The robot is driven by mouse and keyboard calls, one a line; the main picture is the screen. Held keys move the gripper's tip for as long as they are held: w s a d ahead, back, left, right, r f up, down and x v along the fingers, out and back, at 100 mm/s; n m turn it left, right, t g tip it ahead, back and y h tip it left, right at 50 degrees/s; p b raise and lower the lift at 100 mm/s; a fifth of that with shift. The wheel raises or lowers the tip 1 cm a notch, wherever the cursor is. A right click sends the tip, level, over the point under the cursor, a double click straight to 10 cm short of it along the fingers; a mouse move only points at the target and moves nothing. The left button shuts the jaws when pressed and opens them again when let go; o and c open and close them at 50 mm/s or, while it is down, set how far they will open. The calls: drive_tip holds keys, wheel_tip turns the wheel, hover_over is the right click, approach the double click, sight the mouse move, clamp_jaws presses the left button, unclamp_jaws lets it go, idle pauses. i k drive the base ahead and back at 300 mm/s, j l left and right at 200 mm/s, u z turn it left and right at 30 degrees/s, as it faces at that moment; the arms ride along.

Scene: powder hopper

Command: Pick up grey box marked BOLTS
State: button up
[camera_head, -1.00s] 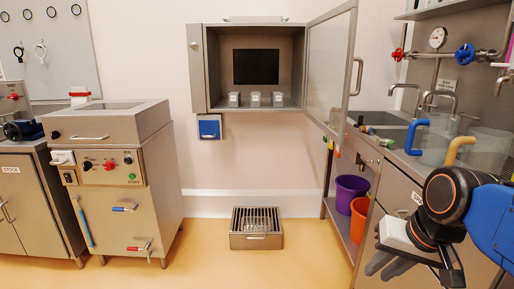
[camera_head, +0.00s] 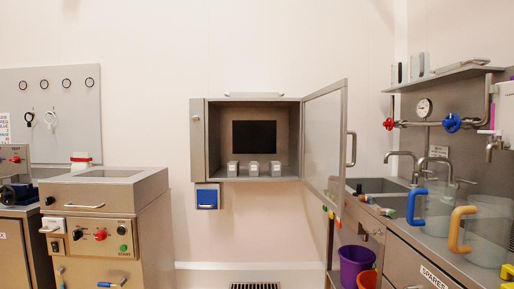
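A wall cabinet (camera_head: 198,150) hangs in the middle with its glass door (camera_head: 322,140) swung open to the right. Three small greyish boxes stand in a row on its floor: a left one (camera_head: 232,168), a middle one (camera_head: 253,168) and a right one (camera_head: 275,168). Each has a pale label on its front, too small to read, so I cannot tell which is marked BOLTS. My gripper is out of view.
A steel machine (camera_head: 140,215) with knobs stands at the left. A sink counter with blue-handled (camera_head: 416,206) and yellow-handled (camera_head: 460,230) jugs is at the right. The floor grate (camera_head: 254,286) barely shows.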

sight(275, 166)
drive_tip(key=i+j, duration=0.2)
drive_tip(key=i, duration=0.25)
drive_tip(key=i+j, duration=0.2)
drive_tip(key=i, duration=0.25)
drive_tip(key=i+j, duration=0.15)
drive_tip(key=i, duration=0.35)
drive_tip(key=i+j, duration=0.2)
drive_tip(key=i, duration=0.25)
drive_tip(key=i+j, duration=0.2)
drive_tip(key=i, duration=0.25)
drive_tip(key=i+j, duration=0.2)
drive_tip(key=i, duration=0.25)
